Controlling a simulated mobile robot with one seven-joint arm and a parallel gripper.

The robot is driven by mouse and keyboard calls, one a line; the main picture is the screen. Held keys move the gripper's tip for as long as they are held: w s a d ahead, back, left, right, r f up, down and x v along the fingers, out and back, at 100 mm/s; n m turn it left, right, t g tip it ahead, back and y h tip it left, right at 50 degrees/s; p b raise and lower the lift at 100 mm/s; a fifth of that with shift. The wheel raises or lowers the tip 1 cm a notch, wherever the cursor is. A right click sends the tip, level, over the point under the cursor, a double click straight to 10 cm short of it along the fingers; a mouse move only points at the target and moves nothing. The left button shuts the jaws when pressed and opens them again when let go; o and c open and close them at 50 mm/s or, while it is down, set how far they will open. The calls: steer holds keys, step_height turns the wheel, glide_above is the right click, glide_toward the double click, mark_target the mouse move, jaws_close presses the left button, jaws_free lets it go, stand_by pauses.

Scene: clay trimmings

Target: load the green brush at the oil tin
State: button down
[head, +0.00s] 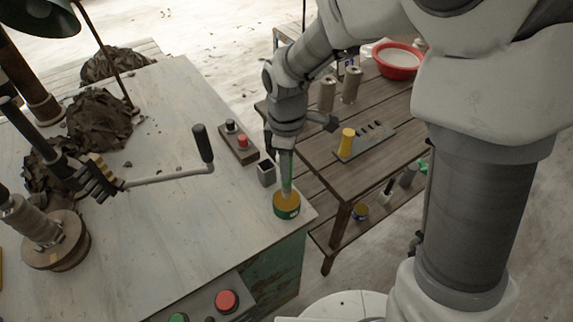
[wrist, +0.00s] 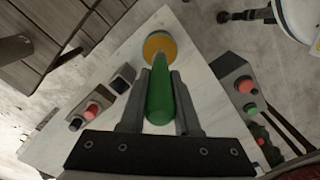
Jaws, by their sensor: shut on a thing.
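The green brush (head: 287,170) is held in my gripper (head: 285,155), handle up, its lower end pointing down. In the wrist view my gripper (wrist: 159,82) is shut on the green handle (wrist: 160,98). The oil tin (head: 287,205), a short round green tin with a yellow-orange top, stands at the near right corner of the white table. The brush's lower end is over or in the tin's top; I cannot tell how deep. The tin's yellow top (wrist: 160,44) also shows just beyond the fingertips in the wrist view. The bristles are hidden.
A small dark square cup (head: 266,173) stands just left of the brush. A box with black and red buttons (head: 238,143) is behind it. A crank handle (head: 203,145) rises at the left. A slatted table (head: 320,160) with a yellow-handled piece (head: 347,140) is at the right.

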steer(key=shift+f+b, duration=0.35)
steer(key=shift+f, duration=0.25)
stand_by(1.4)
step_height(320, 180, up, 7)
steer(key=p, duration=0.6)
steer(key=shift+r, duration=0.1)
stand_by(0.8)
